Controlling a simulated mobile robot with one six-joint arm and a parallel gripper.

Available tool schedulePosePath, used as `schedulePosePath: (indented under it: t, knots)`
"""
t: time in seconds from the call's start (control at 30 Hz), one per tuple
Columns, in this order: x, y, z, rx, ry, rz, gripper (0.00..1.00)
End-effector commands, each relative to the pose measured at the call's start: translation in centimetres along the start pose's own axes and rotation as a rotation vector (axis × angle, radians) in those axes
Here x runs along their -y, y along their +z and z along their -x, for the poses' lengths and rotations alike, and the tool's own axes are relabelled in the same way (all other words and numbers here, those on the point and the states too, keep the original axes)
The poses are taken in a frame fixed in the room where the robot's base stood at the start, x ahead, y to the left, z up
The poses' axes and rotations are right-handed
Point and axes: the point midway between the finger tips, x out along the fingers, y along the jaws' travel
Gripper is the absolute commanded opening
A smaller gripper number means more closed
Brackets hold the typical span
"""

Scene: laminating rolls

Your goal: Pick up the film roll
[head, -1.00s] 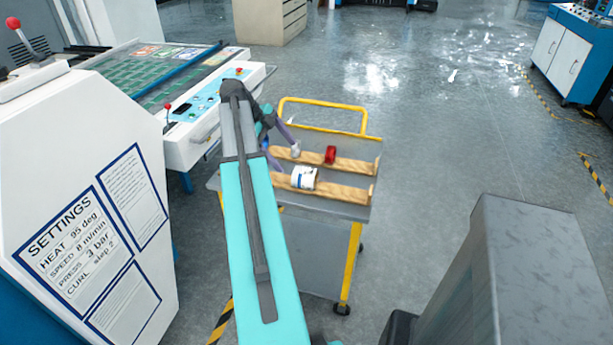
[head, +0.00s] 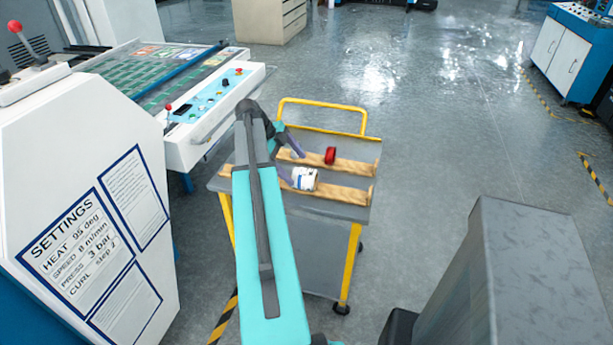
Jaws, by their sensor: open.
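A white roll with dark blue markings (head: 306,180) lies on the front wooden rail of the cart's top. A smaller red roll (head: 330,155) lies on the back wooden rail. Which of them is the film roll, I cannot tell. My gripper (head: 293,164) has purple fingers spread apart and is empty. It is just left of the white roll, with the lower finger close to the roll's left end. Whether they touch, I cannot tell. My arm hides the left part of the cart.
The grey cart top (head: 345,204) has a yellow handle (head: 322,102) and two wooden rails. A machine with a control panel (head: 205,98) stands close on the left. A white cabinet with a settings sheet (head: 80,240) is at front left. The floor right of the cart is clear.

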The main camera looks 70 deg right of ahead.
Motion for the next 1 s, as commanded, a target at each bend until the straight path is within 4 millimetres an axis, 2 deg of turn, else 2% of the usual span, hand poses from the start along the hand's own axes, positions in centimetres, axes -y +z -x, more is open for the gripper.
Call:
schedulePosePath:
  t: [0.2, 0.7, 1.0]
  knots:
    - [0.0, 0.0, -1.8, 0.000, 0.001, 0.000, 0.83]
    - [0.0, 0.0, -2.3, 0.000, 0.000, 0.001, 0.83]
    - [0.1, -0.2, -4.4, -0.001, 0.001, 0.001, 0.83]
